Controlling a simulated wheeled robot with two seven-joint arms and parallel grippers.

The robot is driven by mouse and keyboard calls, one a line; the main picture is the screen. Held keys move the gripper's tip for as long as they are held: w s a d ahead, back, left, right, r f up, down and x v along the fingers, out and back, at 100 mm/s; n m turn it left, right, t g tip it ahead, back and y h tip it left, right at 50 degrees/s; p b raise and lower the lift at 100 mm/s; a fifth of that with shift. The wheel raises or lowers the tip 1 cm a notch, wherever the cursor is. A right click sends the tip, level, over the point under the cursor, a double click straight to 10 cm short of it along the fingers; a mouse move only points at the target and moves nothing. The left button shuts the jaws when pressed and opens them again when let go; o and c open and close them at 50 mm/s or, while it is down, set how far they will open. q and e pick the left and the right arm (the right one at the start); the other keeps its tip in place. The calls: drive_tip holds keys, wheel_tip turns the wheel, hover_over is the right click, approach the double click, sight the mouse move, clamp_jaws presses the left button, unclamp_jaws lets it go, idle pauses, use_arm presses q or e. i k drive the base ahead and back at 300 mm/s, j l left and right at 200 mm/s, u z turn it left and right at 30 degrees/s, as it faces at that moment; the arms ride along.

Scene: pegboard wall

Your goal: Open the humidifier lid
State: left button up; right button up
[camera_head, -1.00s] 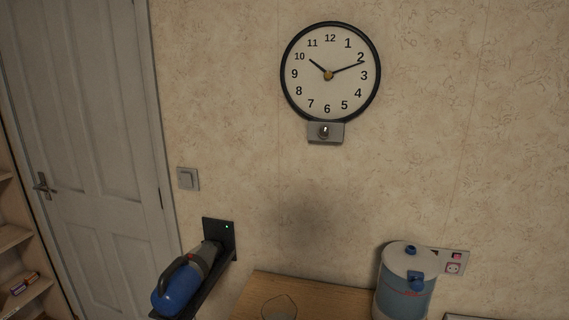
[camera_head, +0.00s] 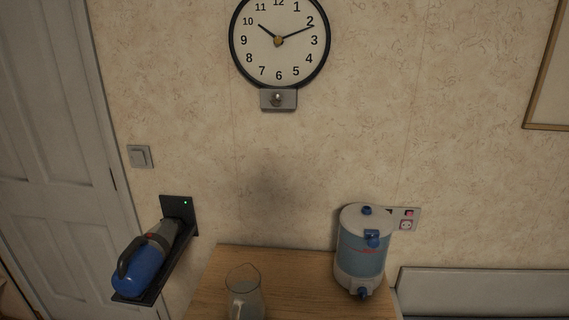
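The humidifier (camera_head: 361,255) stands upright at the right end of the wooden table, close to the wall. It has a clear bluish tank, a white base with a blue knob low at the front, and a white lid (camera_head: 365,217) with a blue knob on top. A blue latch (camera_head: 373,238) sits at the lid's front edge. The lid appears closed. Neither of my grippers is in view.
A glass pitcher (camera_head: 245,297) stands on the wooden table (camera_head: 290,270), left of the humidifier. A blue handheld vacuum (camera_head: 143,267) rests on a black wall bracket (camera_head: 178,209). A socket panel (camera_head: 405,219) is behind the humidifier. A white headboard-like panel (camera_head: 480,288) is at right.

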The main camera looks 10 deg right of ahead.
sight(372, 222)
drive_tip(key=k+z, duration=0.15)
drive_tip(key=z, duration=0.2)
drive_tip(key=k+z, duration=0.1)
drive_tip(key=z, duration=0.25)
drive_tip(key=k+z, duration=0.15)
drive_tip(key=z, duration=0.25)
